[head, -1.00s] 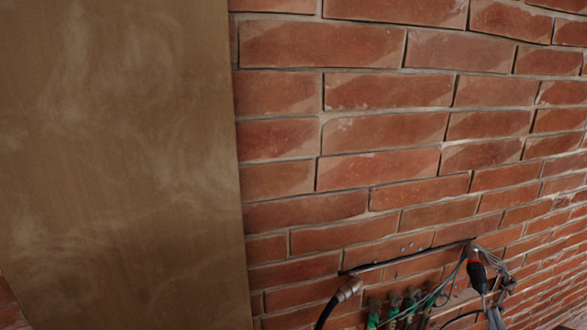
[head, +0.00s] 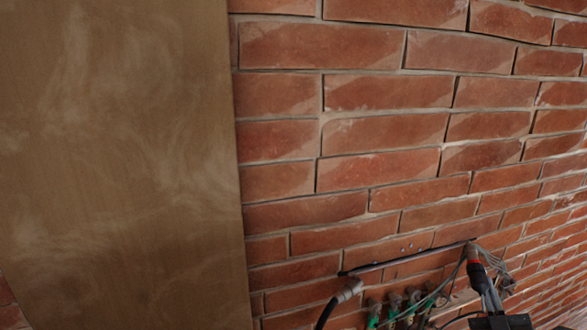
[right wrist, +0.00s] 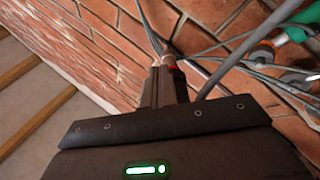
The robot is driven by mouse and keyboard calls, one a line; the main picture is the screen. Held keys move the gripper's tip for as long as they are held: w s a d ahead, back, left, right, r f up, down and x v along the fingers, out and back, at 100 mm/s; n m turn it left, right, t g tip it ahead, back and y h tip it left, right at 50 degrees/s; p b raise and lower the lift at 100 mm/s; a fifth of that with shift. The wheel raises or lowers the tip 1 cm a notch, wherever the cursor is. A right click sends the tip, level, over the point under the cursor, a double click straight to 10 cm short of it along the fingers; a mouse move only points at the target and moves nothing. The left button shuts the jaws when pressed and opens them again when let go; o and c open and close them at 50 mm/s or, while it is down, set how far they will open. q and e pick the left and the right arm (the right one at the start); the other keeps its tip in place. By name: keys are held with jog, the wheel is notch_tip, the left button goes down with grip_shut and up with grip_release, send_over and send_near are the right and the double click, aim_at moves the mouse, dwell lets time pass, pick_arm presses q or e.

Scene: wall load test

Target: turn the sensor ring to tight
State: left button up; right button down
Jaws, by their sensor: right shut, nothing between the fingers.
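A dark sensor connector with a grey-brown end and a red band (head: 473,262) sits at the right end of a thin black bar on the brick wall. I take the red band to be on or beside the sensor ring; its tight mark cannot be made out. My right gripper (head: 481,275) reaches up from below, its fingertips at the connector and covering most of it. In the right wrist view the gripper's shut fingers (right wrist: 166,78) end at the red-edged connector (right wrist: 171,64). Nothing shows between them. Whether they touch it, I cannot tell. My left gripper is not in view.
A black hose with a metal end fitting (head: 348,291) is left of the connector. Green-handled valves (head: 393,305) and loose grey cables (head: 495,262) crowd the wall nearby. A wooden panel (head: 120,160) covers the left. The upper brick wall is clear.

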jog(key=shift+w+a+r, duration=0.1)
jog(key=shift+a+r, duration=0.1)
dwell(0.8)
jog(key=shift+w+a+f, duration=0.15)
jog(key=shift+a+f, duration=0.1)
dwell(0.4)
jog(key=shift+a, duration=0.15)
jog(key=shift+w+a+f+p, duration=0.2)
jog(key=shift+w+a+p, duration=0.1)
jog(key=shift+a, duration=0.1)
jog(key=shift+f, duration=0.2)
jog(key=shift+f+b, duration=0.2)
jog(key=shift+b, duration=0.1)
